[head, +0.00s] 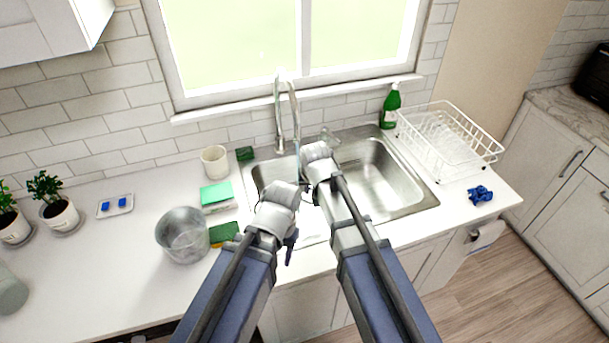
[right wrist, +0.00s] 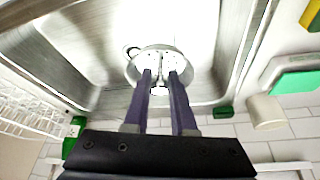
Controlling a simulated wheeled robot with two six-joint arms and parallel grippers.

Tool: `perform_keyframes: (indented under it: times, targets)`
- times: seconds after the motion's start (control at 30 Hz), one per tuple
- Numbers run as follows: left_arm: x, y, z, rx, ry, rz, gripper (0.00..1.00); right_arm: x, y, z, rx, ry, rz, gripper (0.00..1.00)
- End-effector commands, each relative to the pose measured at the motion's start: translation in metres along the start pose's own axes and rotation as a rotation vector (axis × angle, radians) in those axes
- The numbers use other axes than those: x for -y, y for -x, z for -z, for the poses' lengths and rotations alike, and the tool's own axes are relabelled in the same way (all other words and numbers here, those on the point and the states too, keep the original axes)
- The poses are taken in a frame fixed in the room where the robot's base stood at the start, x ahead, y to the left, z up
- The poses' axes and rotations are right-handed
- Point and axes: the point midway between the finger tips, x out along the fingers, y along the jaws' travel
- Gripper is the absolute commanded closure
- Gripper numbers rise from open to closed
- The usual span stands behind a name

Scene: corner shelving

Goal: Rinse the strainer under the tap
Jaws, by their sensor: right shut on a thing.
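The steel sink (head: 382,165) has two basins. The tap (head: 290,100) rises behind it, with a thin pale streak below the spout that looks like running water. My right gripper (right wrist: 160,85) is over the left basin, shut on the strainer (right wrist: 150,60), a pale round piece with small dark marks, at its fingertips. In the head view my arms hide the strainer. My left gripper (head: 291,243) points down at the sink's front left edge; whether its fingers are apart is too small to tell.
Left of the sink are a metal pot (head: 183,235), a cream cup (head: 215,160), a green-topped block (head: 217,194) and a green-yellow sponge (head: 224,233). Right are a green bottle (head: 391,108), a white dish rack (head: 448,142) and a blue object (head: 480,193). The right basin looks empty.

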Motion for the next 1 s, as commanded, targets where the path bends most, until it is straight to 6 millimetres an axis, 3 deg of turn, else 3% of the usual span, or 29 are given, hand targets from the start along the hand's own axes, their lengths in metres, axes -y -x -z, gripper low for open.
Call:
perform_keyframes:
  times: [0.53,1.0]
  targets:
    - [0.003,0.035,-0.002,0.0,0.0,0.0,0.52,-0.011,0.048,-0.024,0.0,0.0,0.0,1.0]
    - [0.003,0.036,-0.002,0.0,0.0,0.0,0.52,-0.012,0.05,-0.026,0.0,0.0,0.0,1.0]
